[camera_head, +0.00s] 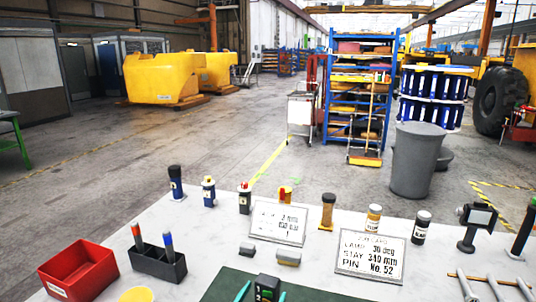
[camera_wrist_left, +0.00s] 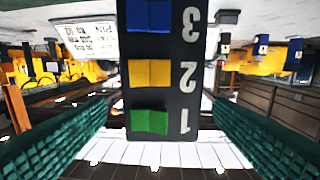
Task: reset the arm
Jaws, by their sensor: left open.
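My left gripper (camera_head: 263,291) shows at the bottom edge of the head view as two teal fingertips. In the left wrist view the ribbed teal fingers (camera_wrist_left: 160,105) stand apart, one on each side of a black block (camera_wrist_left: 166,105). The block bears blue, yellow and green squares numbered 3, 2 and 1, upside down. A narrow gap shows between each fingertip and the block. A black item (camera_head: 267,288) shows between the fingertips in the head view, cut off below. My right gripper is not in view.
A dark green mat (camera_head: 325,296) lies at the worktop's (camera_head: 130,222) front. Several small bottles line the back. A scanner stand (camera_head: 471,232) is at the right.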

